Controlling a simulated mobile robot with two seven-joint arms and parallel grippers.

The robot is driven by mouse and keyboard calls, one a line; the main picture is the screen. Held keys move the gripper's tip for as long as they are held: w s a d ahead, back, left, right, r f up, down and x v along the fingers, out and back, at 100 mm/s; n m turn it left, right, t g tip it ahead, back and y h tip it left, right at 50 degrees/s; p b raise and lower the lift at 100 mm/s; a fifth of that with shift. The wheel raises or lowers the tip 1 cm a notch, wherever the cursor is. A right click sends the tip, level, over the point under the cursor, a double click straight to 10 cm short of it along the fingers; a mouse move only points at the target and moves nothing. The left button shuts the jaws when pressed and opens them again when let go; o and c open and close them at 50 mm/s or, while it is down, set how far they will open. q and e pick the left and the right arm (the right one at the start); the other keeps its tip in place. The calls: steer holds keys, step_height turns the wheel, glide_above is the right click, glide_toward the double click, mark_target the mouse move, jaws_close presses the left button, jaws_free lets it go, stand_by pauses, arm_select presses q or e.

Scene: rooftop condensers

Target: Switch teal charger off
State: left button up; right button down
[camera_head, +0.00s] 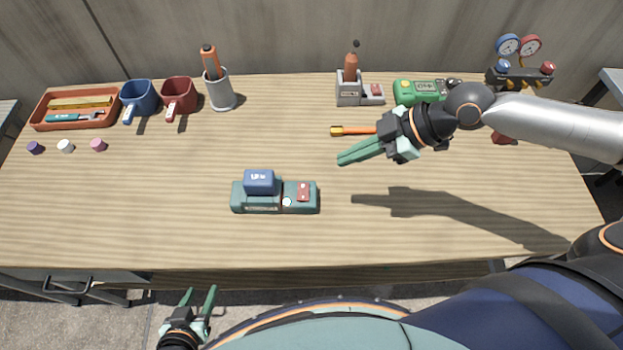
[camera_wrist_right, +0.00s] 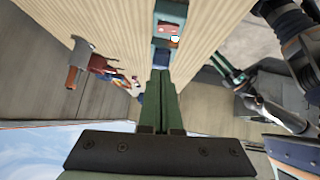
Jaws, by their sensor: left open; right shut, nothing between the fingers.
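The teal charger (camera_head: 270,209) sits on the table in the middle front. A blue battery block (camera_head: 260,181) stands in its left part. A red switch (camera_head: 303,191) and a small whitish round spot (camera_head: 287,202) are on its right part. My right gripper (camera_head: 340,160) is shut and empty, above the table to the upper right of the charger and apart from it. In the right wrist view its closed fingers (camera_wrist_right: 161,75) point towards the charger (camera_wrist_right: 170,12). My left gripper (camera_head: 203,290) is open and empty, in front of the table's near edge.
An orange-handled screwdriver (camera_head: 352,130) lies behind my right gripper. A grey charger-like unit (camera_head: 347,96), a green meter (camera_head: 405,92) and a gauge set (camera_head: 519,75) stand at the back right. Cups, a tin and an orange tray (camera_head: 38,113) stand at the back left. The table around the teal charger is clear.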

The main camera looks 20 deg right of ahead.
steer(key=shift+f, duration=0.1)
glide_above(301, 186)
steer(key=s+d, duration=0.2)
step_height(301, 186, down, 6)
steer(key=shift+w+d+f, duration=0.1)
steer(key=shift+f, duration=0.05)
steer(key=f, duration=0.3)
steer(key=shift+w+f, duration=0.3)
steer(key=shift+f, duration=0.5)
steer(key=shift+w+f+b, duration=0.15)
steer(key=shift+f+b, duration=0.15)
steer(key=shift+f, duration=0.05)
